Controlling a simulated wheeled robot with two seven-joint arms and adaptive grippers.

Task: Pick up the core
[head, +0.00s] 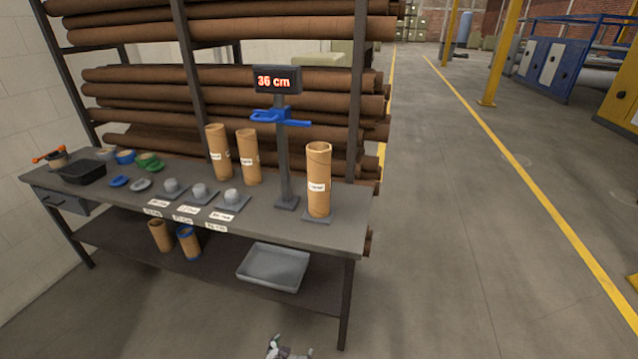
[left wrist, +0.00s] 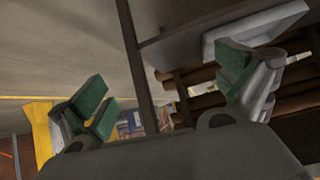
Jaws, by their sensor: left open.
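Brown cardboard cores with white labels stand upright on the workbench. One core (head: 319,180) stands at the right end on a small plate, right of the gauge post. Two more, a left core (head: 218,152) and a middle core (head: 248,157), stand behind, left of the post. On the lower shelf are a plain core (head: 160,236) and a core with blue ends (head: 188,242). My left gripper (left wrist: 165,88) is open and empty, with green pads wide apart. A gripper tip (head: 285,349) shows at the bottom of the head view, in front of the bench and clear of the cores.
The gauge display (head: 278,80) reads 36 cm above a blue caliper (head: 280,118). A grey tray (head: 273,267) is on the lower shelf. Grey plugs, blue and green rings and a black bin (head: 82,172) fill the bench's left. Brown rolls are racked behind. The right aisle is clear.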

